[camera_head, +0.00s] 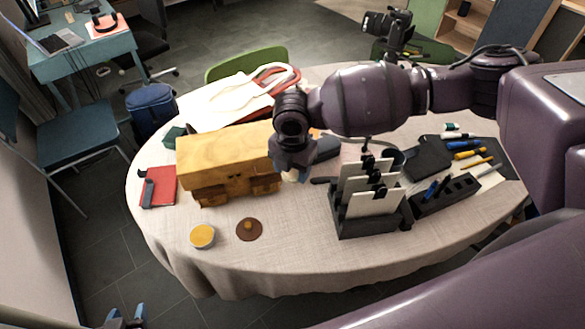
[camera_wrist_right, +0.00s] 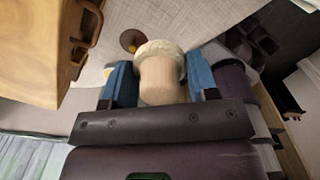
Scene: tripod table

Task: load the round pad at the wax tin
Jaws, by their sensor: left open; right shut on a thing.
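The wax tin (camera_head: 202,236), a small round tin with a yellow top, stands at the table's front left. My right gripper (camera_wrist_right: 160,84) is shut on the round pad (camera_wrist_right: 160,50), which has a pale wooden grip and a fluffy cream head pointing away from the wrist. In the head view the right gripper (camera_head: 291,172) hangs beside the wooden box, right of and behind the tin, and mostly hides the pad. My left gripper (camera_head: 126,318) is open and empty at the bottom left edge, apart from the table.
A black rack with white cards (camera_head: 367,226) stands to the right.

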